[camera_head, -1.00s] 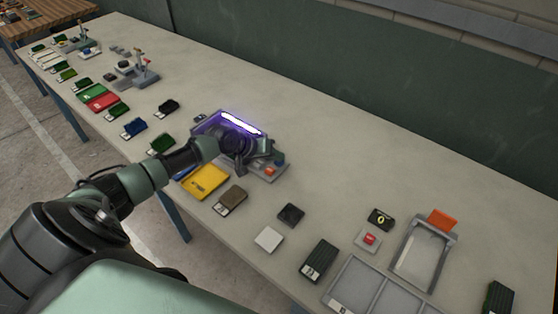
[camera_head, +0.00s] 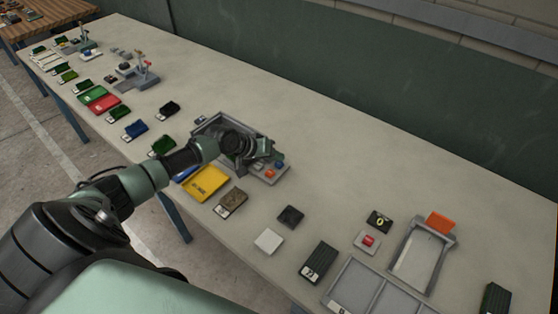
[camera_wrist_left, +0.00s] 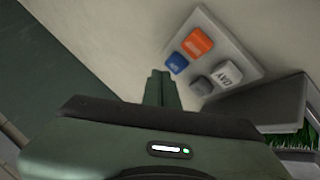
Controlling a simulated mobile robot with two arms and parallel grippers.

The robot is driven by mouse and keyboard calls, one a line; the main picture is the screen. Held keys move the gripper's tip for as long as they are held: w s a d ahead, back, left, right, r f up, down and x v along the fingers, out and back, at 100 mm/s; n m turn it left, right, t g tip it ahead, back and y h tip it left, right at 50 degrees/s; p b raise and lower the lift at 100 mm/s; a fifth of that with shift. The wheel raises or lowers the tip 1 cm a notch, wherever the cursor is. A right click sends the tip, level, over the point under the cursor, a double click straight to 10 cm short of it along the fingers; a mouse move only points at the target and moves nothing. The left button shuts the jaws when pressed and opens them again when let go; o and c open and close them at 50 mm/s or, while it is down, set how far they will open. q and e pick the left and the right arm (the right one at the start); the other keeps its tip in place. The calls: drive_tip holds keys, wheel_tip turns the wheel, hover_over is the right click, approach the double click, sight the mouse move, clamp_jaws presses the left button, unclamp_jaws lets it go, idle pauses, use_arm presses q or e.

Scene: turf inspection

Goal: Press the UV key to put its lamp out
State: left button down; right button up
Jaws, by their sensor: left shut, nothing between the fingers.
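The key panel (camera_head: 265,181) is on the front right of the grey lamp box (camera_head: 203,130). In the left wrist view, the panel (camera_wrist_left: 222,47) carries an orange key (camera_wrist_left: 197,42), a blue key (camera_wrist_left: 176,63), a white key marked DAY (camera_wrist_left: 227,74) and a grey key (camera_wrist_left: 201,86). The blue key looks like the UV one, but its lettering is small. My left gripper (camera_wrist_left: 160,76) is shut and empty, its tips close to the blue key; I cannot tell if they touch. The box's lamp strip is dark. My right gripper is out of view.
A yellow tray (camera_head: 207,182) and a brown sample (camera_head: 231,202) lie in front of the box. A green turf piece (camera_wrist_left: 281,143) shows beside the panel. Black and white squares, a red button (camera_head: 368,240) and a grey frame (camera_head: 450,244) are to the right. The table behind is clear.

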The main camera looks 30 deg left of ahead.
sight(277, 165)
use_arm(q)
wheel_tip(277, 165, up, 6)
drive_tip(key=p, duration=0.5)
idle(0.5)
